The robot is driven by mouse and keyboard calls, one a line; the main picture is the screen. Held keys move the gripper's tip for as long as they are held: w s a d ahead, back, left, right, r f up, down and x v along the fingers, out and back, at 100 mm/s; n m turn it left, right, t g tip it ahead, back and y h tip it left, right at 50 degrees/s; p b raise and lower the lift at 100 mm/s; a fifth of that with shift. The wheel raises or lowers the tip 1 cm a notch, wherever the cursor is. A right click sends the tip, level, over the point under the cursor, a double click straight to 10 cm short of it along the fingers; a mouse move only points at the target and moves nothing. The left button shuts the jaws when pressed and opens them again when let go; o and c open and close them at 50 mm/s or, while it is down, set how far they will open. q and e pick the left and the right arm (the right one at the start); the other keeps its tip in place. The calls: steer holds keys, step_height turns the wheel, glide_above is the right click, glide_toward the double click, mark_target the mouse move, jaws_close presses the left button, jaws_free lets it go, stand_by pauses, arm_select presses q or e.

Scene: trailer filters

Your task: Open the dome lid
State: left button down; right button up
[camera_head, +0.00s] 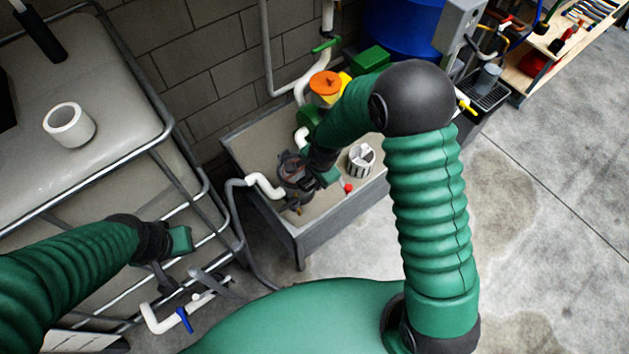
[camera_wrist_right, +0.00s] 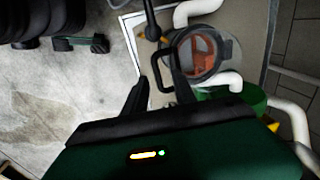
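The dome lid (camera_wrist_right: 210,52) is a clear round cover over a pump or filter housing with an orange-red part inside. A black loop handle (camera_wrist_right: 160,66) stands at its left side in the right wrist view. My right gripper (camera_wrist_right: 159,76) is open, its two dark fingers on either side of the handle; contact is not clear. In the head view the housing (camera_head: 297,172) is partly hidden by my right gripper (camera_head: 309,176). My left gripper (camera_head: 170,280) is low at the left, away from the lid; its finger gap is unclear.
The housing sits in a grey tray-like stand (camera_head: 334,222) with white pipes (camera_head: 264,186) around it. A striped white cap (camera_head: 361,159), an orange knob (camera_head: 325,83) and a red knob (camera_head: 348,188) are near. A caged tank (camera_head: 110,30) fills the left.

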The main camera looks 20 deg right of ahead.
steer(key=shift+a+f, duration=0.2)
steer(key=shift+f, duration=0.85)
steer(key=shift+w+d+f, duration=0.15)
steer(key=shift+d+f, duration=0.2)
steer(key=shift+d, duration=0.65)
steer(key=shift+c, duration=0.6)
steer(key=shift+a+r, duration=0.1)
steer(key=shift+a, duration=0.25)
steer(key=c, duration=0.5)
steer(key=shift+a, duration=0.35)
jaws_close()
steer(key=shift+d, duration=0.3)
arm_select(q)
steer(key=shift+s+d, duration=0.2)
steer(key=shift+d, duration=0.15)
steer(key=shift+a, duration=0.1)
